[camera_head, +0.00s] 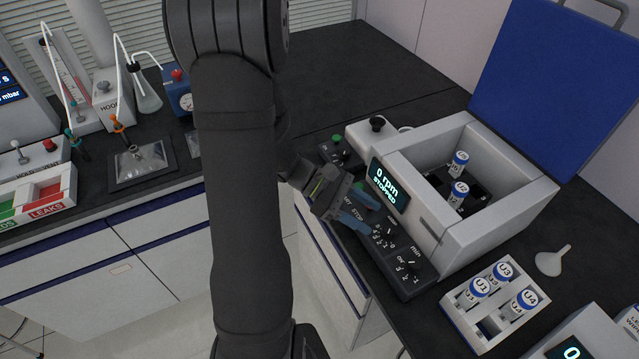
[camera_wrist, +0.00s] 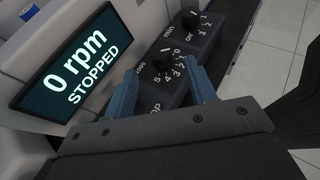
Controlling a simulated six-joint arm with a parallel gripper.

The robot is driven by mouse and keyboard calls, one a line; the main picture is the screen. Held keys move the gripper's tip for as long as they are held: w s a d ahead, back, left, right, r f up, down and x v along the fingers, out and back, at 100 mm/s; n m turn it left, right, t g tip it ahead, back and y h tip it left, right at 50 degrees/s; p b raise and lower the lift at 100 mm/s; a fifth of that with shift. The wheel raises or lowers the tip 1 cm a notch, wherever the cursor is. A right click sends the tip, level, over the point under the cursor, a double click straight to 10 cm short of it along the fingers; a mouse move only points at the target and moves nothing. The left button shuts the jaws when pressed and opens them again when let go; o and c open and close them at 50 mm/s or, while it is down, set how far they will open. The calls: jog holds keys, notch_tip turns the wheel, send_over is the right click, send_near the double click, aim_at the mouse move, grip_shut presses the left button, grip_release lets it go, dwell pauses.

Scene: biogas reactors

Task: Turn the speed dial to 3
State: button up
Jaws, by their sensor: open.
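The speed dial (camera_wrist: 163,64) is a black knob with white numbers on the dark control panel; its exact setting is too small to read. In the head view the dial (camera_head: 384,233) is just beyond my fingertips. My gripper (camera_head: 367,213) is open, with two blue fingers reaching over the panel. In the wrist view my gripper (camera_wrist: 166,75) has one finger on each side of the dial's near part; I cannot tell whether they touch it. The display (camera_wrist: 75,68) reads 0 rpm, STOPPED.
A second dial, marked min (camera_head: 408,263), sits beside the speed dial. The grey centrifuge (camera_head: 500,222) has its blue lid (camera_head: 550,80) raised and two vials inside. A white rack (camera_head: 493,305) with several vials and a funnel (camera_head: 553,260) stand at right.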

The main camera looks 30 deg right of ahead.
jog(key=v, duration=1.2)
jog(key=s+r+n+t, duration=0.4)
jog(key=s+r+t, duration=0.1)
jog(key=s+r, duration=0.1)
jog(key=n+t, duration=0.1)
jog(key=t, duration=0.1)
send_near(387, 229)
jog(key=shift+y, duration=0.3)
jog(key=x, duration=0.9)
jog(key=shift+w+d+r, duration=0.1)
jog(key=shift+d+r, duration=0.1)
jog(key=shift+c, duration=0.4)
jog(key=c, duration=0.9)
